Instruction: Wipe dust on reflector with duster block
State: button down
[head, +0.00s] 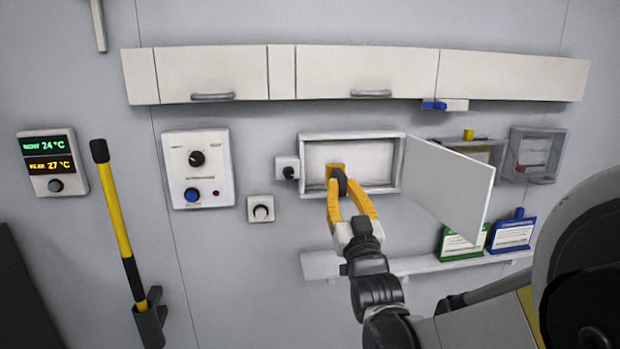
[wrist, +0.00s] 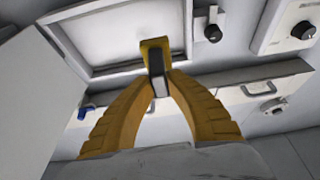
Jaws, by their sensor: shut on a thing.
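The reflector appears to be the pale panel (head: 372,160) inside a shallow framed wall box; it also shows in the wrist view (wrist: 115,35). No dust can be made out on it. My gripper (head: 340,186) is shut on the duster block (head: 335,169), which has a yellow head and a dark grip. In the wrist view, the fingers (wrist: 158,78) pinch the dark grip, and the yellow head of the duster block (wrist: 155,45) faces the panel. The block is at the panel's lower left part in the head view. I cannot tell whether it touches.
The box's white door (head: 450,185) stands open to the right, close to my arm. A small knob box (head: 287,167) sits left of the frame. A shelf (head: 410,265) runs below, and cabinets (head: 370,72) run above. A yellow-black pole (head: 119,215) stands left.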

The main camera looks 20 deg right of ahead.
jog(key=shift+w+d+b, duration=0.3)
jog(key=shift+w, duration=0.75)
jog(key=shift+w+d+b, duration=0.3)
jog(key=shift+w+b, duration=0.05)
jog(key=shift+w, duration=0.7)
jog(key=shift+w+d+b, duration=0.3)
jog(key=shift+w, duration=0.75)
jog(key=shift+w+d, duration=0.25)
jog(key=shift+w, duration=0.75)
jog(key=d, duration=0.2)
jog(key=s+d+b, duration=0.1)
jog(key=d, duration=0.1)
jog(key=shift+a, duration=0.15)
jog(key=shift+w+a, duration=0.3)
jog(key=shift+a, duration=0.6)
jog(key=shift+w+a, duration=0.25)
jog(key=shift+a, duration=0.65)
